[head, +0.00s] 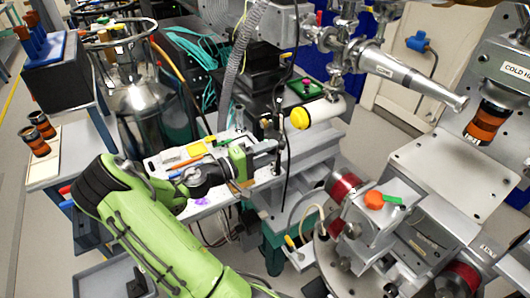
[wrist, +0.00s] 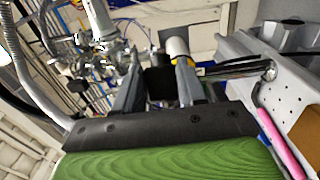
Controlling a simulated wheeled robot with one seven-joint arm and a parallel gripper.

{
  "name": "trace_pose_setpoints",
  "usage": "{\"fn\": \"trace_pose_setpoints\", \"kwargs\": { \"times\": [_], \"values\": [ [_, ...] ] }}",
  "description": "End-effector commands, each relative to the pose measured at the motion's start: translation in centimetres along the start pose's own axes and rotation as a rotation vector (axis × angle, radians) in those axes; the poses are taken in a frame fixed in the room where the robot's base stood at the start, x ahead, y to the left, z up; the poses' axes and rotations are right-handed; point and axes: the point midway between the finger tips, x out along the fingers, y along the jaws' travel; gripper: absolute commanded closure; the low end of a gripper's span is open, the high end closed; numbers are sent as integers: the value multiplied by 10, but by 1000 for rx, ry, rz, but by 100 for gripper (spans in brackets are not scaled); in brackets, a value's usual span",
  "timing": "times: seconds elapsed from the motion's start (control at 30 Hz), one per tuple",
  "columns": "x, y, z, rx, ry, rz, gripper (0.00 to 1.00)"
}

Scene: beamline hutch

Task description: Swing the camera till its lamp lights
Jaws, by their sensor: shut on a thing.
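The likely camera is a white cylinder with a yellow end cap (head: 322,112), lying nearly level beside a dark upright post. In the wrist view a white cylinder with a yellow band (wrist: 178,50) shows just beyond the fingers. My gripper (head: 270,152) reaches right to the post, below and left of the cylinder. In the wrist view my gripper (wrist: 156,85) has its two fingers on either side of a black block (wrist: 159,83) and is shut on it. Whether the block joins the cylinder is unclear. I cannot make out a lit lamp.
A green plate with a red knob (head: 306,88) lies behind the cylinder. A silver nozzle (head: 415,78) points right toward an orange-banded cylinder (head: 485,122). A tool tray (head: 185,155) is beside my arm. Red-ringed stage equipment (head: 345,188) stands at front right.

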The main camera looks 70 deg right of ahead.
Motion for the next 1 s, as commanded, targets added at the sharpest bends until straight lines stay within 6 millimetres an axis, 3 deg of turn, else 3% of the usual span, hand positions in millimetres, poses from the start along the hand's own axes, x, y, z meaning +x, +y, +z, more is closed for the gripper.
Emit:
{"fn": "trace_pose_setpoints", "kwargs": {
  "times": [0.13,0.17,0.33,0.67,0.77,1.0],
  "values": [
    [4,4,4,2,-18,11,100],
    [4,4,4,2,-17,11,58],
    [3,3,3,3,-11,8,34],
    [-5,2,0,2,-3,4,34],
    [-25,2,-1,1,2,3,34],
    [-94,3,-1,3,1,5,34]
  ]
}}
